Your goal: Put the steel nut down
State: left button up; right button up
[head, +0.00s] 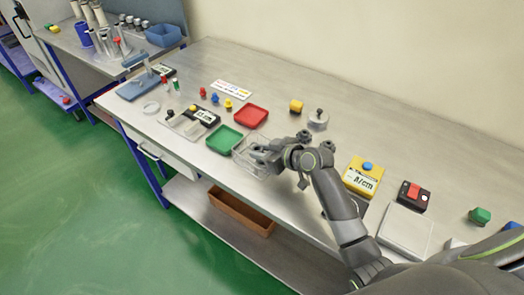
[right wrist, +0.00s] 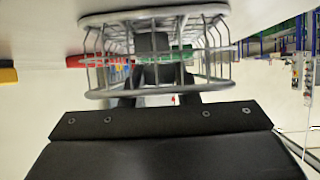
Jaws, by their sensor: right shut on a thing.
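My right gripper (head: 258,152) reaches to the wire basket (head: 240,154), which stands on the steel bench beside the green tray. In the right wrist view the two dark fingers (right wrist: 160,98) overlap the bars of the basket (right wrist: 232,68). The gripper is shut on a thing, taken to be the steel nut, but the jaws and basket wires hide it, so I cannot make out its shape. I cannot tell whether it touches the basket floor. My left gripper is not in view.
The green tray (head: 224,138) and red tray (head: 251,116) lie close to the basket. A yellow block (head: 296,105) and a lidded jar (head: 318,121) stand behind. A yellow box (head: 362,178) and a pale plate (head: 405,228) are to the right. The bench's front edge is near.

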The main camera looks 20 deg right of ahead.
jog(key=shift+f, duration=0.2)
jog(key=shift+f+b, duration=0.35)
jog(key=shift+s+f, duration=0.2)
jog(key=shift+f, duration=0.2)
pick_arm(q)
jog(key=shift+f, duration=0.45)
pick_arm(e)
jog(key=o, duration=1.1)
jog(key=shift+d+f, duration=0.1)
jog(key=shift+f, duration=0.05)
jog(key=shift+r+p, duration=0.3)
jog(key=shift+r, duration=0.25)
jog(key=shift+s+d+r, duration=0.15)
jog(key=shift+s, duration=0.05)
pick_arm(q)
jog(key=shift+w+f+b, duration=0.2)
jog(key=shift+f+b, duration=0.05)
jog(key=shift+b, duration=0.5)
pick_arm(e)
jog(key=v, duration=1.1)
jog(key=shift+s+r, duration=0.1)
jog(key=shift+r, duration=0.35)
